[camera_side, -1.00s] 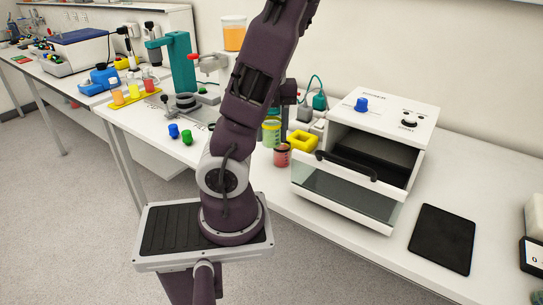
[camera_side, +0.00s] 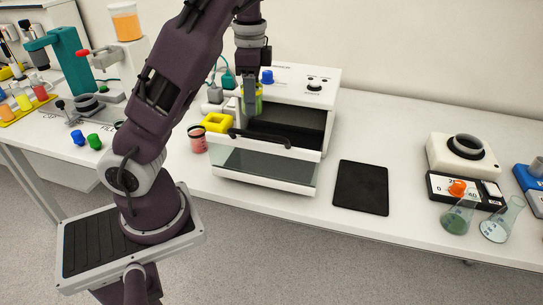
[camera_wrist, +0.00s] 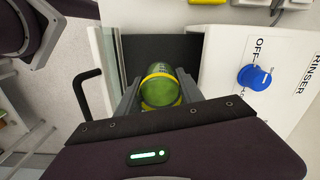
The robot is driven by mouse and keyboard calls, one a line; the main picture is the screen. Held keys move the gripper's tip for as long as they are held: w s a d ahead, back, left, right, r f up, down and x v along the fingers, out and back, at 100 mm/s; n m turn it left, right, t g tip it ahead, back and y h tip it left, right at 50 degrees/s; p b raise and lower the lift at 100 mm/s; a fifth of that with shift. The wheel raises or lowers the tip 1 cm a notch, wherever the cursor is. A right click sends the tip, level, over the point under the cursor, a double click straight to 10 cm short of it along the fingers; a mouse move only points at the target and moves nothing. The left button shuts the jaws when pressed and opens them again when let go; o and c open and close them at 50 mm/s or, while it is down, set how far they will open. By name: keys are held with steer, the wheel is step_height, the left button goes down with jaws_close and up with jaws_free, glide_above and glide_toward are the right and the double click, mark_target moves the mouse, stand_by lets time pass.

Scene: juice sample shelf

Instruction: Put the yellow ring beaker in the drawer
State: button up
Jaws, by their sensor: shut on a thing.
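The yellow ring beaker (camera_wrist: 158,93) has green contents and a yellow band, and sits between my fingers in the wrist view. My gripper (camera_wrist: 160,98) is shut on it. In the side view my gripper (camera_side: 251,103) points down at the open front of the white rinser box, with the green beaker (camera_side: 258,100) partly hidden by the fingers. The drawer (camera_side: 262,168) is pulled out, with a clear front and a black handle (camera_side: 259,137). The beaker is above the drawer's rear part; the exact height gap is hard to tell.
The rinser box (camera_side: 315,82) has a blue knob (camera_side: 267,76) on top. A black mat (camera_side: 361,187) lies to the right, with flasks (camera_side: 457,214) farther right.

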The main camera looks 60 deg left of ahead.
steer(key=w+d+f+n, duration=0.1)
steer(key=f, duration=0.3)
steer(key=w+d+f+n, duration=0.1)
steer(key=f, duration=0.3)
steer(key=w+d+f+n, duration=0.1)
steer(key=w+f+n, duration=0.1)
steer(key=f, duration=0.2)
steer(key=shift+d, duration=0.3)
steer(key=shift+f, duration=0.1)
steer(key=o, duration=1.3)
steer(key=shift+o, duration=0.2)
